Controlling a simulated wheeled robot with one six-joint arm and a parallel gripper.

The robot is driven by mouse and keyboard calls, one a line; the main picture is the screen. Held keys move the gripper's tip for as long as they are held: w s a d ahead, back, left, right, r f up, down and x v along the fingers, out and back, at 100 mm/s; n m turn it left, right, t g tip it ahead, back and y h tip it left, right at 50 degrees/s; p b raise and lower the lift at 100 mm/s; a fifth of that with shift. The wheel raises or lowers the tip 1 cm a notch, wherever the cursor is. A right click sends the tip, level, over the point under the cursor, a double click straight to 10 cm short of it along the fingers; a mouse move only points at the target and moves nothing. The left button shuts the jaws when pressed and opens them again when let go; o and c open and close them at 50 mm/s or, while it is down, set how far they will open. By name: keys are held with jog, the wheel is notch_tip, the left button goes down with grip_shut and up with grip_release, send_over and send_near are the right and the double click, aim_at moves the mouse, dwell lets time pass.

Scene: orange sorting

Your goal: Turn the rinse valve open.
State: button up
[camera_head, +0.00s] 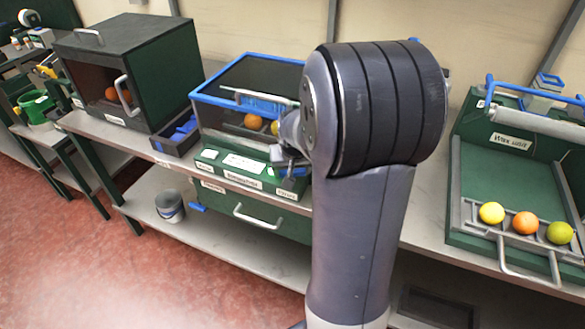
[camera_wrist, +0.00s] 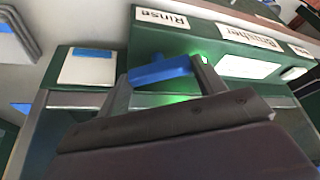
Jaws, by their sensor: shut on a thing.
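The rinse valve's blue handle (camera_wrist: 160,70) shows in the wrist view, in front of the green panel near the "Rinse" label (camera_wrist: 162,18). My gripper (camera_wrist: 165,78) is shut on this handle, with one finger at each end of it. A green glow shows between the fingers below the handle. In the head view my gripper (camera_head: 290,163) is at the right part of the green control panel (camera_head: 207,166).
A blue-rimmed washer tank (camera_head: 222,101) with fruit stands behind the panel. A dark green box (camera_head: 165,65) with oranges stands left. At right, a rack (camera_head: 489,231) holds three fruits. A bucket (camera_head: 170,206) sits on the lower shelf.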

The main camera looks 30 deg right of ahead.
jog(key=o, duration=1)
jog(key=shift+a, duration=0.1)
jog(key=shift+m, duration=0.4)
